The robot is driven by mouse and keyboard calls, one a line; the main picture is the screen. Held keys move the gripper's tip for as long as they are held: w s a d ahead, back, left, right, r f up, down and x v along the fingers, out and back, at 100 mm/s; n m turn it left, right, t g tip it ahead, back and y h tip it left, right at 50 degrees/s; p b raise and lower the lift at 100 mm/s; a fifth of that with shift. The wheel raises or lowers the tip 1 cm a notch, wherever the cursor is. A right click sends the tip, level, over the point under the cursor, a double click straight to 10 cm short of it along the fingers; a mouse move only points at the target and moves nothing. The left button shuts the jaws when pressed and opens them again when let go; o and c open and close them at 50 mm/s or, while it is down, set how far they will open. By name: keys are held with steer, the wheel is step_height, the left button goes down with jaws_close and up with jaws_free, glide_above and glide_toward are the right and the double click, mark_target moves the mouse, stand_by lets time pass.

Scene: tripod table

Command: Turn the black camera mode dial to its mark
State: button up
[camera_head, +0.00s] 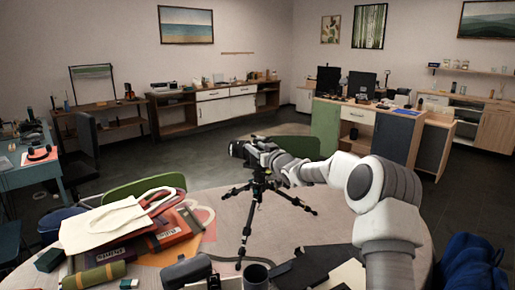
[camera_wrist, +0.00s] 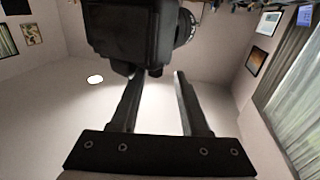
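A black camera (camera_head: 238,149) sits on top of a black tripod (camera_head: 247,225), which stands on the round table (camera_head: 215,262). In the wrist view the dark camera body (camera_wrist: 125,35) fills the top middle, with a ribbed round part (camera_wrist: 186,27) on its right side; I cannot tell whether this is the mode dial or the lens. The dial's mark cannot be made out. My gripper (camera_head: 264,150) is close beside the camera in the head view. In the wrist view my gripper (camera_wrist: 158,77) has its fingers apart with nothing visible between them, tips close to the camera body; contact is unclear.
A dark mug (camera_head: 256,275) stands near the tripod's feet. A green chair (camera_head: 143,188) is behind the table.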

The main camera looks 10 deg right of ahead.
steer(key=shift+d, duration=0.3)
steer(key=shift+f+m+h+b, duration=0.3)
steer(key=shift+h+b, duration=0.1)
steer(key=shift+b, duration=0.75)
steer(key=m+h+b, duration=0.1)
steer(key=b, duration=0.3)
steer(key=shift+a+t+h, duration=0.2)
steer(key=shift+t+h, duration=0.2)
steer(key=shift+h+b, duration=0.3)
steer(key=shift+b, duration=0.05)
steer(key=shift+a+r+m+h+b, duration=0.1)
steer(key=shift+r+m+h+b, duration=0.05)
steer(key=shift+m+h+b, duration=0.3)
steer(key=shift+a+r+m+h, duration=0.15)
steer(key=shift+r+m+h, duration=0.05)
steer(key=shift+m+h, duration=0.4)
steer(key=shift+h, duration=0.25)
steer(key=shift+a+m+h+p, duration=0.15)
steer(key=shift+m+h+p, duration=0.3)
steer(key=shift+p, duration=0.35)
